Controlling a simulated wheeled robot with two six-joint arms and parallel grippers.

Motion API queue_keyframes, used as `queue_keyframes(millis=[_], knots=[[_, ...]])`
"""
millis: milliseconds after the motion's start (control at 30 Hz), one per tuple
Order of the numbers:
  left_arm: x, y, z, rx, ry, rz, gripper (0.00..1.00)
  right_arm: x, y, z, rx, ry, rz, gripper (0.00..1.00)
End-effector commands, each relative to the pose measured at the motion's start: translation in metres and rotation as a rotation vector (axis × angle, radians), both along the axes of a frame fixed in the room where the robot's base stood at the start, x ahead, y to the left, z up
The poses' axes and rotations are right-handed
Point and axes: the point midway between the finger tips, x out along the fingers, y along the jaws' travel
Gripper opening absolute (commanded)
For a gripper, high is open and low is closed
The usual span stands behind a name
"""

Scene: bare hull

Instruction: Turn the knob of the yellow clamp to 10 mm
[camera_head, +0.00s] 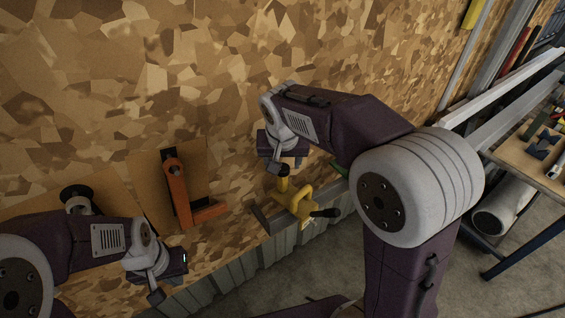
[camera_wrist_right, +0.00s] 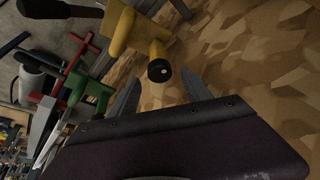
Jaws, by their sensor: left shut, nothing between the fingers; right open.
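The yellow clamp (camera_head: 302,201) stands at the edge of the wood-chip board, below my right gripper. In the right wrist view the clamp's yellow body (camera_wrist_right: 122,28) is at the top, with a round black-ended yellow part (camera_wrist_right: 158,70) pointing toward the camera. My right gripper (camera_wrist_right: 160,93) is open, its two fingers on either side of that round end, with no contact visible. A scale on the clamp cannot be read. My left gripper (camera_head: 157,295) is shut and empty at the lower left, well away from the clamp.
An orange clamp (camera_head: 178,195) lies on the board to the left. A green clamp (camera_wrist_right: 88,92) and a red one (camera_wrist_right: 76,54) are close beside the yellow clamp. A workbench with tools (camera_head: 540,150) stands at the far right. The board between my grippers is mostly clear.

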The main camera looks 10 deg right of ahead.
Motion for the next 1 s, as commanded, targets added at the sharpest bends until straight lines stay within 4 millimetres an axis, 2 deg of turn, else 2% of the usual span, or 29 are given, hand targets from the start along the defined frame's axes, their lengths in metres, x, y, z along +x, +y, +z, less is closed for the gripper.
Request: queue_keyframes(millis=[200,433,467,633,667,1000], knots=[[0.0,0.0,0.003,0.0,0.0,0.0,0.0,0.008,-0.002,-0.02,0.0,0.0,0.001,0.57],[0.0,0.0,0.003,0.0,0.0,0.0,0.0,0.009,-0.002,-0.021,-0.001,-0.001,0.001,0.57],[0.0,0.0,0.002,0.0,0.0,0.0,0.0,0.009,-0.002,-0.021,-0.001,-0.001,0.001,0.51],[0.0,0.0,0.002,0.0,0.0,0.0,0.0,0.009,-0.002,-0.021,-0.001,-0.001,0.001,0.04],[0.0,0.0,0.002,0.0,0.0,0.0,0.0,0.009,-0.002,-0.021,-0.001,-0.001,0.001,0.0],[0.0,0.0,0.004,0.0,0.0,0.0,0.0,0.009,-0.002,-0.02,0.0,-0.002,0.03,0.0]])
